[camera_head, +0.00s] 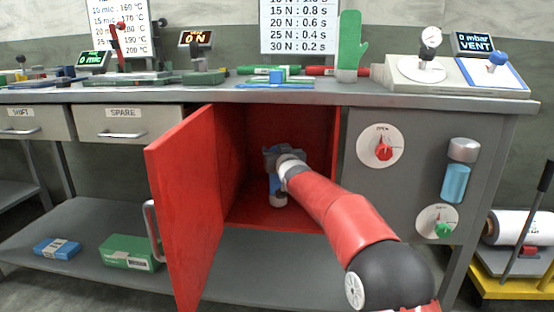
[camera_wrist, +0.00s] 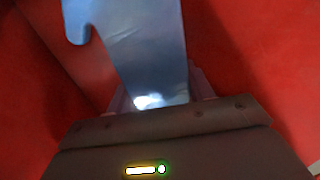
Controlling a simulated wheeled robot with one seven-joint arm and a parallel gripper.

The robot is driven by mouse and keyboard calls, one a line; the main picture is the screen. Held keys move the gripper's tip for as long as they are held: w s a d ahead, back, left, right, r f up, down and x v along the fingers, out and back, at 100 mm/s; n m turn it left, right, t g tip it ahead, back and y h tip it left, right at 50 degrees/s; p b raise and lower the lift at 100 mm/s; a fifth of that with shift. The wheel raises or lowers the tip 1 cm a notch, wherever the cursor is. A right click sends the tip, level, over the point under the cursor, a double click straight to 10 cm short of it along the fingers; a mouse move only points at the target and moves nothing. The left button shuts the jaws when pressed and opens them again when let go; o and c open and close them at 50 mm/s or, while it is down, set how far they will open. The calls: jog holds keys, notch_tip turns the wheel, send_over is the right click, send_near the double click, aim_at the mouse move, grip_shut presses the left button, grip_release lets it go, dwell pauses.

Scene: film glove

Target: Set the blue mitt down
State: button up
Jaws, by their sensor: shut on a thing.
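The blue mitt (camera_wrist: 140,45) fills the upper middle of the wrist view, its thumb at the upper left and its far end cut off by the frame. My gripper (camera_wrist: 160,92) is shut on it at the near end. In the head view my gripper (camera_head: 272,160) is inside the open red cabinet (camera_head: 245,205), and part of the blue mitt (camera_head: 274,185) shows below it, upright above the cabinet floor. My wrist hides part of the mitt. I cannot tell whether it touches the floor.
The red cabinet door (camera_head: 185,205) stands open on the left, with a handle (camera_head: 152,230). A green mitt (camera_head: 350,42) stands on the bench top above. A blue box (camera_head: 57,248) and a green box (camera_head: 130,252) lie on the lower shelf. Bare cabinet floor shows around my gripper.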

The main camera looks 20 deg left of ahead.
jog(key=shift+f, duration=0.6)
jog(key=shift+f, duration=0.15)
jog(key=o, duration=1.3)
jog(key=shift+c, duration=0.2)
jog(key=b+v, duration=0.1)
jog(key=v, duration=1.1)
